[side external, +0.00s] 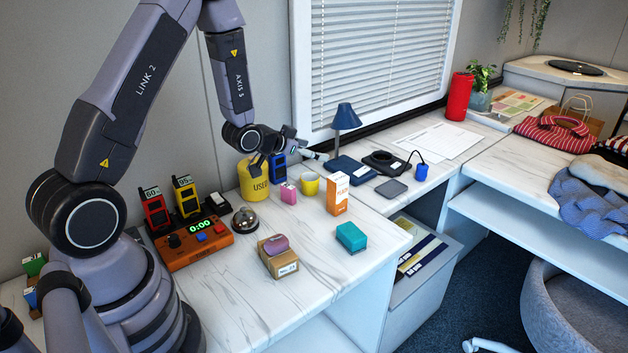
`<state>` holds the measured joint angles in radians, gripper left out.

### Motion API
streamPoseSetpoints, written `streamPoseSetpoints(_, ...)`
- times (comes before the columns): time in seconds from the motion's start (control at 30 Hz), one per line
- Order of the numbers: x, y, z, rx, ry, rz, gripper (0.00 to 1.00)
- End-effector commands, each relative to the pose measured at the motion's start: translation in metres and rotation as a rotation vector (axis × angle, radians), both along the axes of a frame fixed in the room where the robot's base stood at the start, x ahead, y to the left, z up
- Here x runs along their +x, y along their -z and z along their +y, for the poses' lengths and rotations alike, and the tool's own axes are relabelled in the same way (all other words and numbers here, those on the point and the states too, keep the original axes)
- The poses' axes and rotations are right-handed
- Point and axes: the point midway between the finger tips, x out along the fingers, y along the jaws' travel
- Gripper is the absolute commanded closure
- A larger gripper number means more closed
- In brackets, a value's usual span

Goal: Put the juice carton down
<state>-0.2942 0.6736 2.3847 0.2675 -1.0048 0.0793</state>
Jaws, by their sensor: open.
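A small pink carton (289,193) stands upright on the white marbled counter, in front of a blue handheld radio (278,166). A taller orange and white carton (337,194) with partly readable lettering stands upright to its right. I cannot tell for certain which of the two is the juice carton. My gripper (281,158) is open above and behind the pink carton, near the yellow can. Nothing shows held in it. Its fingertips are small and partly lost against the things behind them.
A yellow can (253,181) and a yellow mug (309,184) flank the pink carton. A bell (245,219), an orange timer box (194,243), a brown box (278,259) and a teal block (351,237) stand nearer. A blue lamp (345,119) stands behind. The front counter has bare room.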

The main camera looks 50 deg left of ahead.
Motion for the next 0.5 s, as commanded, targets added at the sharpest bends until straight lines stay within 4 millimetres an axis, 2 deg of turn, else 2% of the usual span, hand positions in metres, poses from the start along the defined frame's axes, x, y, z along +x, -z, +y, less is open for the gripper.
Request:
streamPoseSetpoints(0.03,-0.002,-0.029,-0.006,0.019,0.0,0.022,0.31)
streamPoseSetpoints(0.17,-0.028,-0.082,-0.019,0.039,-0.022,0.128,0.31)
streamPoseSetpoints(0.27,-0.059,-0.12,-0.031,0.038,-0.041,0.207,0.31)
streamPoseSetpoints(0.37,-0.102,-0.152,-0.045,0.024,-0.057,0.285,0.31)
streamPoseSetpoints(0.5,-0.173,-0.183,-0.065,-0.013,-0.067,0.392,0.31)
